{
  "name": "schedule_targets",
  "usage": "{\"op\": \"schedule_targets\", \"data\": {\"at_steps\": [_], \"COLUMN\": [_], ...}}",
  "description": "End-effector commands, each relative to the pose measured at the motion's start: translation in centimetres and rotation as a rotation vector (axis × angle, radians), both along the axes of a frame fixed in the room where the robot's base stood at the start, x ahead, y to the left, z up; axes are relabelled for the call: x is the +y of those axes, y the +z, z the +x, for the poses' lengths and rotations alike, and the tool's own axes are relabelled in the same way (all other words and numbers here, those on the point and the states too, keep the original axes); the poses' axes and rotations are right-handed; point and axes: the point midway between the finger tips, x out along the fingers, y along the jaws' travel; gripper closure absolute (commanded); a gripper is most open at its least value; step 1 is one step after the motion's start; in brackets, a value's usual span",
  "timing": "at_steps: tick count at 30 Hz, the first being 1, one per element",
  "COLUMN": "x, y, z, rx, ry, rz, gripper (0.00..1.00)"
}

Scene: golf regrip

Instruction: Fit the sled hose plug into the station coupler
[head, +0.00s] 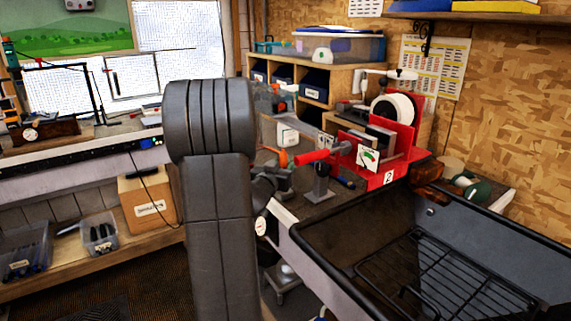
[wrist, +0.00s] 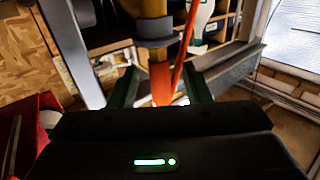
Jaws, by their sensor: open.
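In the wrist view my gripper (wrist: 160,90) is open, with a dark green finger on each side of an upright orange part (wrist: 161,84). A brass-yellow section and a grey collar (wrist: 156,40) stand beyond it in line. A thin orange hose-like strip (wrist: 183,55) runs beside them. I cannot tell whether the fingers touch the orange part, or whether it is the plug or the coupler. In the head view a red sled-like frame (head: 388,168) marked 2 stands on the bench, with a red cylinder (head: 318,157) at its left. My arm hides much of the area left of it.
A black basin with a wire rack (head: 430,270) fills the lower right. A wooden cubby with dark bins (head: 314,84) stands behind the bench. A gauge (head: 260,226) sits low at the bench's front. Red walls (wrist: 28,125) show at the wrist view's left.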

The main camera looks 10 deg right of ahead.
Motion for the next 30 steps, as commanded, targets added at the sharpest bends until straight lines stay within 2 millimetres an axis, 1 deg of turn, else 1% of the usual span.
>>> {"op": "schedule_targets", "data": {"at_steps": [1, 6, 9, 13, 18, 30], "x": [0.9, 3.0, 4.1, 5.1, 5.7, 5.7], "y": [0.0, -0.1, 0.0, 0.0, 0.0, 0.0], "z": [-1.1, -4.4, -6.0, -7.5, -8.4, -8.5], "rx": [-0.001, 0.000, -0.001, -0.001, -0.001, -0.001], "ry": [0.003, 0.003, 0.002, 0.001, 0.001, 0.000], "rz": [0.001, 0.000, -0.001, 0.000, 0.001, 0.001], "gripper": [0.56, 0.56, 0.56, 0.56, 0.56, 0.56]}}
